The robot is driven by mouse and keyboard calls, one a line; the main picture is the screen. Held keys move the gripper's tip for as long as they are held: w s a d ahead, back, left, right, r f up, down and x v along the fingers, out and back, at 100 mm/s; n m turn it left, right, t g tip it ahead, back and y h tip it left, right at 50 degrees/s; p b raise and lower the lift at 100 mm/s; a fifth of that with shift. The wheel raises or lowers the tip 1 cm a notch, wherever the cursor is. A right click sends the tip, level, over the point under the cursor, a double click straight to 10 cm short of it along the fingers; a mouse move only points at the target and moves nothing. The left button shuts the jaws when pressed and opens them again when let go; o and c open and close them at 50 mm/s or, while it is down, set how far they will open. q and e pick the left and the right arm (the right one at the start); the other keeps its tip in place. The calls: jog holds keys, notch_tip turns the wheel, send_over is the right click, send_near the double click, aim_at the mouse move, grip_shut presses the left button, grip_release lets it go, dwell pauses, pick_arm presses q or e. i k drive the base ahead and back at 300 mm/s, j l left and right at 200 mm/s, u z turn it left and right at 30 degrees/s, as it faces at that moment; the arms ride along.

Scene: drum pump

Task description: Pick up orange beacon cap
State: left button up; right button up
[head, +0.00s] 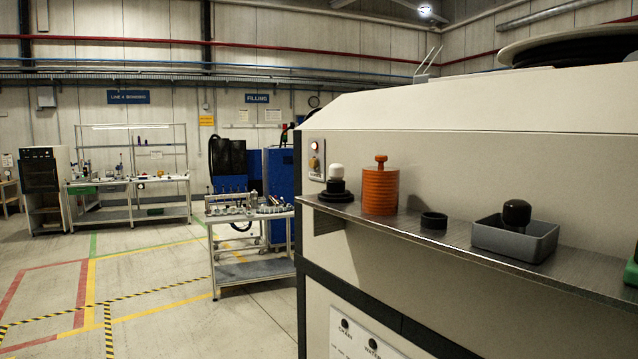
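The orange beacon cap (380,190) is a ribbed orange cylinder with a small knob on top. It stands upright on a metal shelf (455,238) fixed to the side of a large beige machine. A black-based object with a white top (337,183) stands to its left, close by. A low black ring (434,220) lies to its right. Neither of my grippers is in the head view.
A grey tray (548,245) with a black rounded knob (516,214) in it sits further right on the shelf. A green object (632,268) is cut off at the right edge. A white workbench cart (250,270) stands at left behind, with open floor before it.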

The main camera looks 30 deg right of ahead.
aim_at(380, 185)
jog(key=z, duration=1.25)
